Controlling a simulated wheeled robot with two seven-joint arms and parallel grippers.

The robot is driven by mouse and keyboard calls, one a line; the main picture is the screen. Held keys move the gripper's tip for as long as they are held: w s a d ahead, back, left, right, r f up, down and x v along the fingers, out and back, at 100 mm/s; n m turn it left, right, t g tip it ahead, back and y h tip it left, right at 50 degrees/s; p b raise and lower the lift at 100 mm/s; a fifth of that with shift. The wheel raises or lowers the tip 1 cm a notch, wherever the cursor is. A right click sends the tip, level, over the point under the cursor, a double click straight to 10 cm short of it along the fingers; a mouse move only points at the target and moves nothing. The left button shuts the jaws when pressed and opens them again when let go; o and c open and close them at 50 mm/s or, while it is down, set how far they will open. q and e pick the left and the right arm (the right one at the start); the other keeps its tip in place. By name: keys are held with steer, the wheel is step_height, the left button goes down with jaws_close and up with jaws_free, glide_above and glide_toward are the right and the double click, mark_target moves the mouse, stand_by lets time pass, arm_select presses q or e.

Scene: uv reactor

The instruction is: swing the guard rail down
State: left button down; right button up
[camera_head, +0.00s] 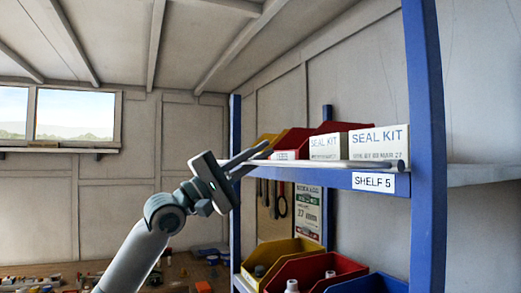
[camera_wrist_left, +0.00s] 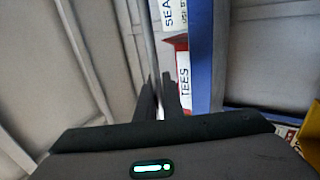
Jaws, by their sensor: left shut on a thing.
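The guard rail (camera_head: 335,163) is a thin grey rod. It runs level along the front of the blue shelf marked SHELF 5, in front of the boxes. My left gripper (camera_head: 260,155) reaches in from the left and is shut on the rail near its left end. In the left wrist view the rail (camera_wrist_left: 151,40) runs up and away from between the dark fingers (camera_wrist_left: 159,95). The exact contact is hard to see there. My right gripper is in neither view.
Two white SEAL KIT boxes (camera_head: 378,144) and red and yellow bins stand on the shelf behind the rail. A blue post (camera_head: 425,140) rises at the right. More bins (camera_head: 315,270) sit below, and a cluttered bench (camera_head: 60,278) lies at lower left.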

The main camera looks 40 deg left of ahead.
arm_select(q)
steer(key=shift+w+d+r+g+y+p, duration=0.1)
steer(key=shift+w+r+g+y+p, duration=0.15)
steer(key=shift+g+p, duration=0.25)
steer(key=shift+r+g+y+p, duration=0.15)
steer(key=shift+g+y+p, duration=0.25)
steer(key=shift+g, duration=0.1)
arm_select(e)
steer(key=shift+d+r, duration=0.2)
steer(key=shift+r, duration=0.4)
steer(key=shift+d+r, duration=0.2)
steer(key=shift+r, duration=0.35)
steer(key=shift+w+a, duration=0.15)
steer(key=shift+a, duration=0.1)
arm_select(q)
steer(key=c, duration=1.9)
jaws_free()
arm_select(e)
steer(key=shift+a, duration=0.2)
arm_select(q)
steer(key=shift+f, duration=0.1)
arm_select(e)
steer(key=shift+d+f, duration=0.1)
